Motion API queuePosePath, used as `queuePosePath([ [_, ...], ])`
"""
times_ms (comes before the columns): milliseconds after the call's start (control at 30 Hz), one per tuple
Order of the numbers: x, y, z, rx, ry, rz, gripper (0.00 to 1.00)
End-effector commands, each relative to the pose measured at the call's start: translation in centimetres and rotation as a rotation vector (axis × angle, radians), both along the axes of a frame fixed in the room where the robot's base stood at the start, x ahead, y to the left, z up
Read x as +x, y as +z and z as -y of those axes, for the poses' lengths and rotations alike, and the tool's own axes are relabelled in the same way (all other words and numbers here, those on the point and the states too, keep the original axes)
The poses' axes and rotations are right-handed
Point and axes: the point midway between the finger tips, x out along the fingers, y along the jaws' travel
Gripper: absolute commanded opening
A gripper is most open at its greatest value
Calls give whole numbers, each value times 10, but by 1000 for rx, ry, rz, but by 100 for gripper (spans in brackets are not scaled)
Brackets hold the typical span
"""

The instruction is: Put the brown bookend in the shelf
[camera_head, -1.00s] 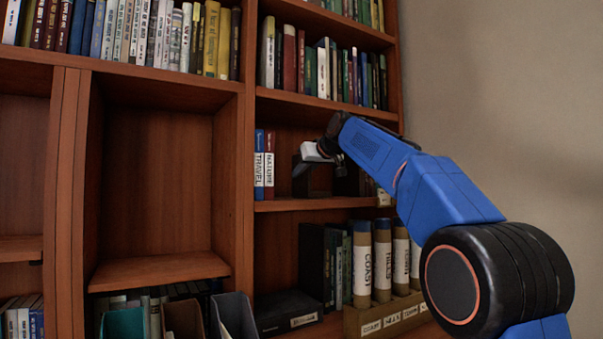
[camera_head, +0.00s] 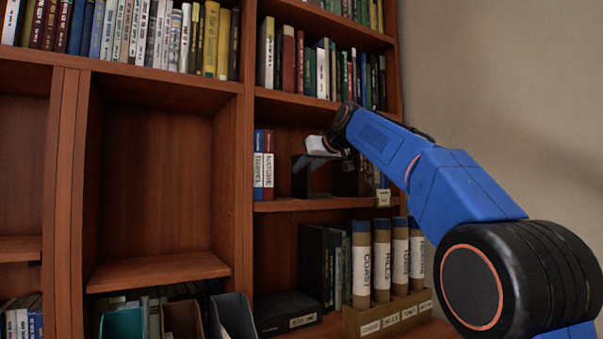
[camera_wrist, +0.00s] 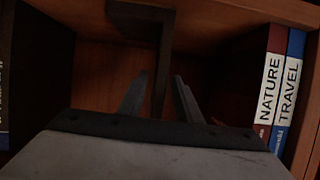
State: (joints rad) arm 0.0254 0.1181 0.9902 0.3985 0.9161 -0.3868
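The brown bookend (camera_head: 299,177), dark and L-shaped, stands upright on the right-hand middle shelf (camera_head: 310,204), to the right of the TRAVEL and NATURE books. In the wrist view the bookend (camera_wrist: 140,20) has its upright plate reaching down between my two fingers. My gripper (camera_head: 322,152) is at the front of this shelf bay. In the wrist view my gripper (camera_wrist: 160,98) has its fingers apart, with a gap on each side of the plate. The bookend's lower part is dim in the head view.
The TRAVEL book (camera_head: 258,165) and the red NATURE book (camera_head: 268,165) stand against the bay's left wall. Dark books (camera_head: 346,180) stand to the right, partly behind my arm. A box of labelled tubes (camera_head: 390,318) is below. The left bay (camera_head: 155,180) is empty.

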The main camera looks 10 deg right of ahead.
Motion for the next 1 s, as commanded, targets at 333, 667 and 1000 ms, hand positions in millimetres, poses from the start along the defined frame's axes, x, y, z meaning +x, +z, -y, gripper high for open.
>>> queuePosePath([
  [333, -57, 25, 19, 0, -2, 1, 31],
  [667, -75, 33, 25, -1, -1, -1, 31],
  [1000, -84, 21, 25, 2, -8, -23, 31],
])
